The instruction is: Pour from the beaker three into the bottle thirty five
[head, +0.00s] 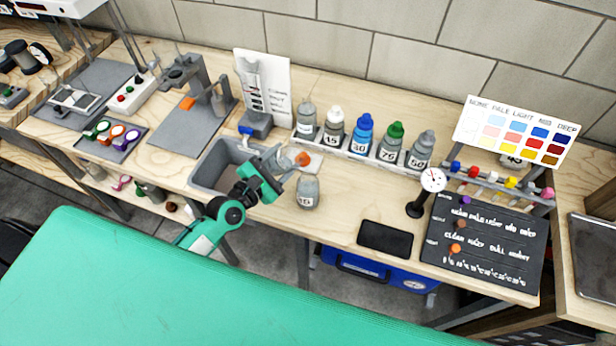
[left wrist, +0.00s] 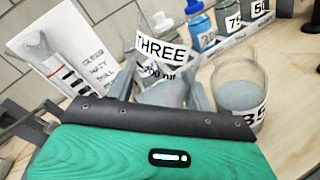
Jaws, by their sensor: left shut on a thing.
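The beaker three is a clear vessel with a "THREE" label and grey content low in it, seen in the left wrist view (left wrist: 163,62). My left gripper (head: 286,168) is shut on it, with a finger on either side. In the head view the gripper mostly hides the beaker. The bottle thirty five (head: 308,193) is a grey bottle on the bench, just right of and nearer than the gripper. In the left wrist view it stands upright, right of the beaker (left wrist: 238,88), apart from it, holding grey content. My right gripper is in neither view.
A grey basin (head: 207,169) lies left of the gripper. A rack (head: 376,160) of several numbered bottles stands behind. An orange cap (head: 303,158) lies on a pale pad beside the gripper. A black mat (head: 384,239) and a dial gauge (head: 432,181) are to the right.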

